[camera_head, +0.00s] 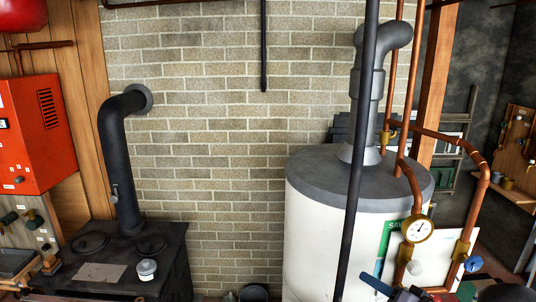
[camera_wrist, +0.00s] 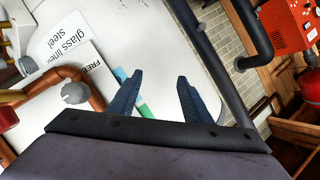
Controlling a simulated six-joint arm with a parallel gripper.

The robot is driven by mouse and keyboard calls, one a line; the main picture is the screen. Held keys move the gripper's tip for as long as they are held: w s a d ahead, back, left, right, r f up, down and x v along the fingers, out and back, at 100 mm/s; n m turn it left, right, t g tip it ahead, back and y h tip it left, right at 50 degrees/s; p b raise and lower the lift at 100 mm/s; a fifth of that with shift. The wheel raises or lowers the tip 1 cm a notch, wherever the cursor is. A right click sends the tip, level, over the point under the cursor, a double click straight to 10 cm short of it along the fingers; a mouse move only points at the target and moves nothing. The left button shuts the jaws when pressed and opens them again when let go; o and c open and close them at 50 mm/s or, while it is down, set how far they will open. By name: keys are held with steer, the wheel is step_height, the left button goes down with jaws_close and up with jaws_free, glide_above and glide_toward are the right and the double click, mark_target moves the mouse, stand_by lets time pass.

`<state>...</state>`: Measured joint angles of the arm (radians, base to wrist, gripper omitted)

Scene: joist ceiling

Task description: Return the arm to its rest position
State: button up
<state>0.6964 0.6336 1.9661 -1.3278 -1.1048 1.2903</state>
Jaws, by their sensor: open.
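My gripper (camera_wrist: 158,76) shows in the wrist view with two blue fingers apart and nothing between them. The fingers lie in front of the white tank (camera_wrist: 130,25), which has printed labels; whether they touch it I cannot tell. In the head view the same white tank (camera_head: 315,240) stands at centre right with a grey top.
Copper pipes (camera_head: 480,200) with a pressure gauge (camera_head: 417,230) run beside the tank. A dark pole (camera_head: 356,180) stands before it. A black stove (camera_head: 70,265) with a flue pipe (camera_head: 113,150) and a red box (camera_head: 30,135) are at left.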

steer(key=s+a+f+n+g+h+b, duration=0.15)
steer(key=s+a+f+g, duration=0.3)
steer(key=s, duration=0.55)
steer(key=s+a+f+n+g+h+b, duration=0.1)
steer(key=s+a+f+g+h, duration=0.25)
steer(key=s+a, duration=0.45)
steer(key=s+a+f+n+g+h+b, duration=0.1)
steer(key=s+a+f+g, duration=0.3)
steer(key=s, duration=0.8)
step_height(320, 180, down, 30)
steer(key=d+g+b, duration=0.1)
steer(key=b, duration=3)
steer(key=shift+d+r, duration=0.2)
steer(key=shift+d, duration=0.05)
steer(key=shift+r, duration=0.15)
